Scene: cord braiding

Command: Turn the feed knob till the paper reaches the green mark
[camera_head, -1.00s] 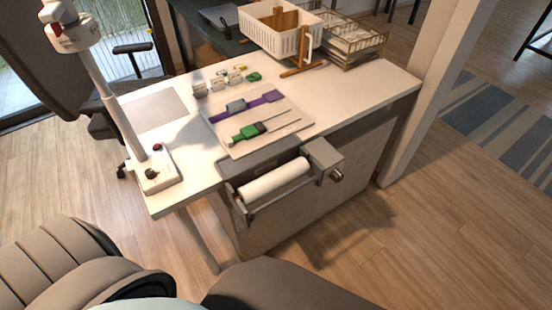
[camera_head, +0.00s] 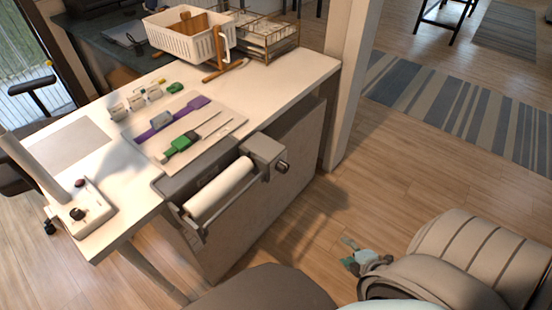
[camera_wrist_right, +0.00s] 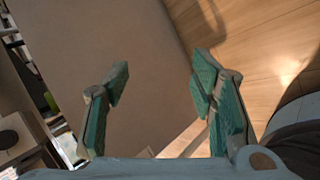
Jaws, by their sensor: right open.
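The feed knob (camera_head: 283,166) is a small dark round knob on the right side of a grey box at the desk's front edge. The white paper roll (camera_head: 218,190) lies in a holder to the left of that box. I cannot make out a green mark on the holder. My right gripper (camera_head: 358,257) is open and empty, low over the floor, to the right of and below the knob and apart from it. In the right wrist view its two green fingers (camera_wrist_right: 160,85) stand wide apart with nothing between them. My left gripper is out of view.
The white desk (camera_head: 285,100) holds a board (camera_head: 205,150) with purple and green tools, a white basket (camera_head: 185,40) and a wire tray (camera_head: 262,42). A lamp base (camera_head: 80,215) stands at the left. A white post (camera_head: 350,90) rises behind the desk's right end. The floor right of the desk is clear.

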